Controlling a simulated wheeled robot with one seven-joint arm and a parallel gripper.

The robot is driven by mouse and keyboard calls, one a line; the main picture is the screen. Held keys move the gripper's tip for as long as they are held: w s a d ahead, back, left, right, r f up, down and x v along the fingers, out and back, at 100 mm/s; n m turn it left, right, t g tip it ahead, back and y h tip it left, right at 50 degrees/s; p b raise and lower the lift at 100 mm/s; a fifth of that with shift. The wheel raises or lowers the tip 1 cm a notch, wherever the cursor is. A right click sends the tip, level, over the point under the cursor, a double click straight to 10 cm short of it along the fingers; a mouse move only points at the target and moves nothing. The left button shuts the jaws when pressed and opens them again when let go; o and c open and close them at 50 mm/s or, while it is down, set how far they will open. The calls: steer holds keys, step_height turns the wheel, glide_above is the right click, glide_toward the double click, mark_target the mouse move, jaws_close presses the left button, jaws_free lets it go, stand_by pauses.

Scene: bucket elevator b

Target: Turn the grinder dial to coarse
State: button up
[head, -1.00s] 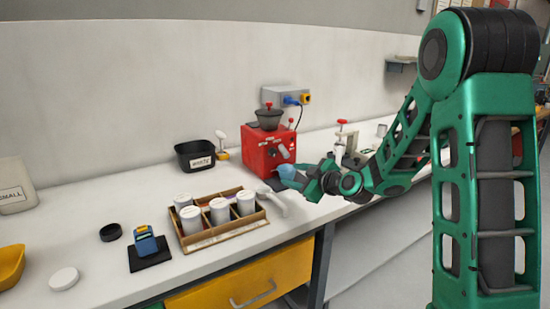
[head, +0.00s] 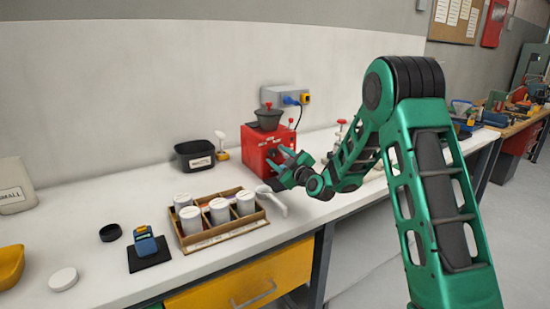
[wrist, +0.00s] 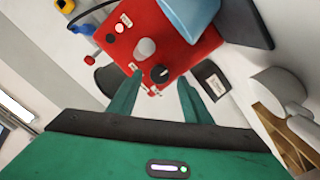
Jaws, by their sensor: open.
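The red grinder (head: 258,146) stands on the counter against the wall, with a dark hopper on top. In the wrist view, its red front (wrist: 185,57) carries a black round dial (wrist: 159,73) with a white mark and a grey knob (wrist: 146,48) beside it. My gripper (wrist: 160,78) is open and empty, its two green fingers on either side of the dial in the picture. I cannot tell whether they touch it. In the head view, my gripper (head: 283,158) covers part of the grinder's front. The dial's scale is too small to read.
A blue cup (wrist: 192,15) is at the grinder's front. A wooden tray (head: 222,236) with several white canisters sits to the left, a black bin (head: 194,155) behind it. A wall outlet (head: 283,96) with plugs is above the grinder. The counter's front left holds small items.

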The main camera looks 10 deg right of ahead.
mark_target(272, 152)
steer(key=shift+x, duration=1.3)
steer(key=shift+c, duration=0.3)
steer(key=c, duration=1)
